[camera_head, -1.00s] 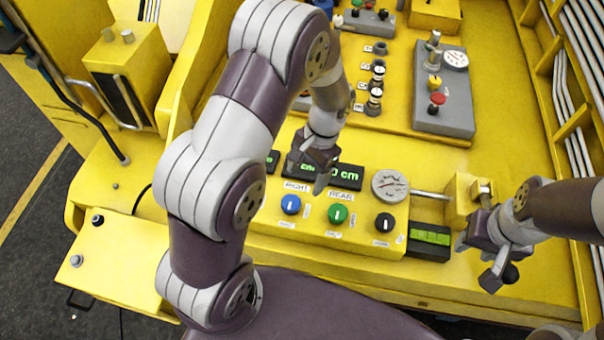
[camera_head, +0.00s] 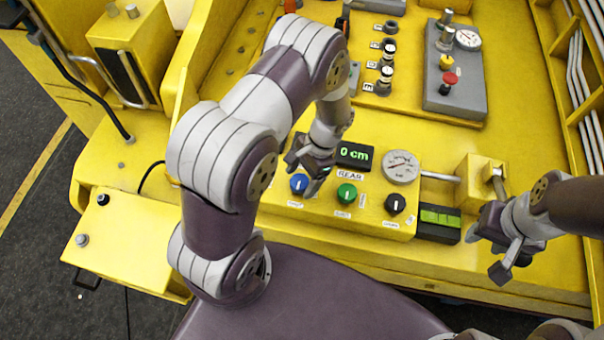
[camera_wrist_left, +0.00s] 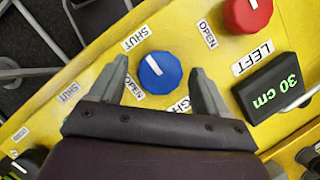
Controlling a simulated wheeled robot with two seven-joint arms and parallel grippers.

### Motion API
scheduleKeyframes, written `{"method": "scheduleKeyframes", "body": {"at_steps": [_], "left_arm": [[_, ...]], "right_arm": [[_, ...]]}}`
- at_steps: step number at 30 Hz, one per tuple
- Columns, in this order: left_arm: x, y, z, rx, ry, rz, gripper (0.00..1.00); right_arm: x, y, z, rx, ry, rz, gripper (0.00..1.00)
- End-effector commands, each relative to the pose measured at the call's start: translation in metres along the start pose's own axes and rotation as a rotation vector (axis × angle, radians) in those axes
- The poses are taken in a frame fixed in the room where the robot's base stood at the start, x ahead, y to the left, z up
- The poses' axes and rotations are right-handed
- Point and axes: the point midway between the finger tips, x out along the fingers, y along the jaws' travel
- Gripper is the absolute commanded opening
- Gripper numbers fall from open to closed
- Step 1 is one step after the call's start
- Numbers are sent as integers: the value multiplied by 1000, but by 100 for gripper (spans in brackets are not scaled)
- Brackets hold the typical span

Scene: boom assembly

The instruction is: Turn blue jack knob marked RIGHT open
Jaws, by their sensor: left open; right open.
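The blue knob (camera_head: 299,184) sits on the yellow control panel, left of the green knob (camera_head: 347,193). In the left wrist view the blue knob (camera_wrist_left: 160,72) lies between the two fingers of my open left gripper (camera_wrist_left: 158,70), with gaps on both sides. Its white mark points to the upper left, toward a SHUT label (camera_wrist_left: 135,38). The OPEN and RIGHT labels beside it are partly hidden by the gripper. In the head view my left gripper (camera_head: 304,174) is just above the knob. My right gripper (camera_head: 483,254) is open and empty at the right.
The left wrist view shows a red knob (camera_wrist_left: 247,14) labelled LEFT and a 30 cm display (camera_wrist_left: 273,88).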

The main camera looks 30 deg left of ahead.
Motion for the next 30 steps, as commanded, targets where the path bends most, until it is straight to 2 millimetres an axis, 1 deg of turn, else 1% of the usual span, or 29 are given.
{"method": "scheduleKeyframes", "body": {"at_steps": [5,6,8,9,11,17,22,26,30], "left_arm": [[1,0,0,0,0,0,76],[1,0,0,0,0,0,73],[1,0,0,0,0,0,54],[1,0,0,0,0,0,41],[1,0,0,0,0,0,22],[0,0,0,-6,0,3,22],[1,-1,0,-44,-1,19,22],[1,-1,0,-109,0,45,22],[1,-2,0,-211,-1,88,22]], "right_arm": [[0,0,0,0,0,0,43],[0,0,0,0,0,0,43],[0,0,0,0,0,0,43],[0,0,0,0,0,0,43],[0,0,0,0,0,0,43],[0,0,0,0,0,0,43],[1,0,0,0,0,0,43],[2,0,0,0,0,0,43],[3,0,0,0,0,0,43]]}}
